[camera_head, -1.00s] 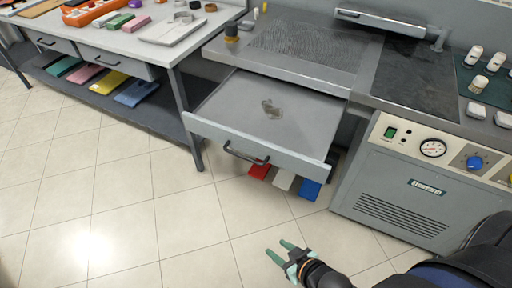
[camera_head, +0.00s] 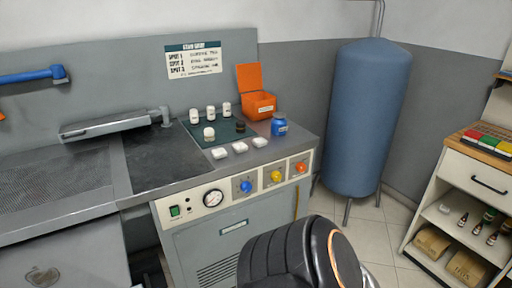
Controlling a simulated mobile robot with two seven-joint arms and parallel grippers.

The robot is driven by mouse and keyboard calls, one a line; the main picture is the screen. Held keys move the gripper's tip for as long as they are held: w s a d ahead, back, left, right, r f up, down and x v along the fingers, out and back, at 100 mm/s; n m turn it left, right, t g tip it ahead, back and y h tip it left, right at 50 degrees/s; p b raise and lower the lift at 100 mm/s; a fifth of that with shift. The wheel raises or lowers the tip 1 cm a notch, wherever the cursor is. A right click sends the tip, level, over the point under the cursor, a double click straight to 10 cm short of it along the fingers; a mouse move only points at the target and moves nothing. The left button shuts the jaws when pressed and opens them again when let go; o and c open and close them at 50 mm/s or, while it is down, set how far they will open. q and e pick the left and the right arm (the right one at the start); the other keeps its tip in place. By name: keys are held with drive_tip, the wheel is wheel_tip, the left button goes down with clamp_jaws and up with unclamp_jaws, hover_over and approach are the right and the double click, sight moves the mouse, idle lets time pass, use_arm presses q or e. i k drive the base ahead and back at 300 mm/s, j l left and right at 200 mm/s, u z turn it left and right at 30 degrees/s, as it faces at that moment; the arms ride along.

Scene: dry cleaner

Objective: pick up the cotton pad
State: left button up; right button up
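Several small white things stand at the machine's right end. Neither gripper is in view. A black link of my arm fills the bottom centre, below the control panel.
An orange open-lidded box (camera_head: 259,106) and a blue jar (camera_head: 279,125) stand right of the mat. A blue tank (camera_head: 367,117) and a white shelf unit (camera_head: 470,190) are farther right. The dark plate (camera_head: 165,157) left of the mat is bare.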

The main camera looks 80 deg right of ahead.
sight(260, 142)
drive_tip(key=z, duration=2.55)
